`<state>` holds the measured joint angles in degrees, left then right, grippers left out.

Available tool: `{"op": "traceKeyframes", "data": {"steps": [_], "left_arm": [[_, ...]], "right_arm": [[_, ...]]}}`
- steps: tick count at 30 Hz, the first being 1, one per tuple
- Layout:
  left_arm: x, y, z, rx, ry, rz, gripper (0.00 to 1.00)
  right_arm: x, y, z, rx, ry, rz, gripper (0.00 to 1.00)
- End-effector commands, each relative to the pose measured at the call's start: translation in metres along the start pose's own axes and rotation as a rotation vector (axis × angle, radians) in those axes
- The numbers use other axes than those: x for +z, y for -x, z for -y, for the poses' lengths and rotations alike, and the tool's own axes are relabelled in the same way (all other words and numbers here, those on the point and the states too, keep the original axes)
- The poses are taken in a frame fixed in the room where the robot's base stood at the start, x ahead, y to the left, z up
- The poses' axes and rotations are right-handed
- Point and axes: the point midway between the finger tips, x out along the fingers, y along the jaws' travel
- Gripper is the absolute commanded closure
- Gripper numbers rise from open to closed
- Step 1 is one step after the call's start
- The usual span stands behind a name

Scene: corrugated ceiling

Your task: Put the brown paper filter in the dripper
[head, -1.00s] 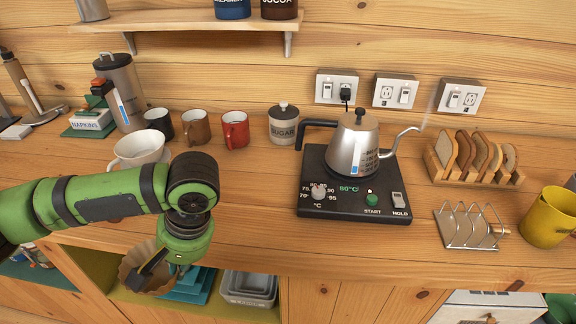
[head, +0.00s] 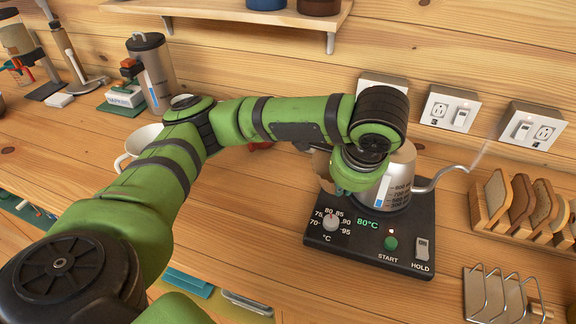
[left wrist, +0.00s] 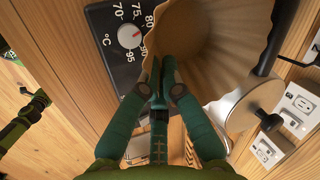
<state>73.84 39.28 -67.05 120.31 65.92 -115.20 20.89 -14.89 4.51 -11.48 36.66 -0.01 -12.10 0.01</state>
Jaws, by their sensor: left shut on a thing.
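My left gripper (left wrist: 163,72) is shut on the brown paper filter (left wrist: 215,50), pinching its wall in the left wrist view. The filter is a wide, fluted cone with its mouth open. A white vessel (head: 140,141), possibly the dripper, stands on the counter at the left, partly hidden by my arm. In the left wrist view, a green arm part with a dark end (left wrist: 37,101), likely my right gripper, shows small at the left edge.
The steel kettle (head: 402,178) stands on its black heater base (head: 345,246), close to the filter. A toast rack with slices (head: 520,215) and a wire rack (head: 500,298) are at the right. Mugs behind my arm are mostly hidden. A shelf (head: 250,14) hangs above.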

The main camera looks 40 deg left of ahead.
Motion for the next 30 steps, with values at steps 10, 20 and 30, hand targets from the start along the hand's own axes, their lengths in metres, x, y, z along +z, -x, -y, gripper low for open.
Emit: {"op": "traceKeyframes", "data": {"steps": [10, 20, 30], "left_arm": [[0.057, -0.061, 0.037, -0.001, 0.005, 0.010, 1.00], [0.078, -0.092, 0.049, 0.001, -0.001, 0.004, 1.00], [0.077, -0.126, 0.037, -0.001, -0.001, 0.002, 1.00]], "right_arm": [[0.065, 0.013, 0.008, -0.010, 0.000, 0.108, 0.60], [0.032, 0.015, 0.003, -0.005, 0.000, 0.054, 0.60], [0.033, 0.021, 0.003, -0.005, 0.000, 0.058, 0.60]]}}
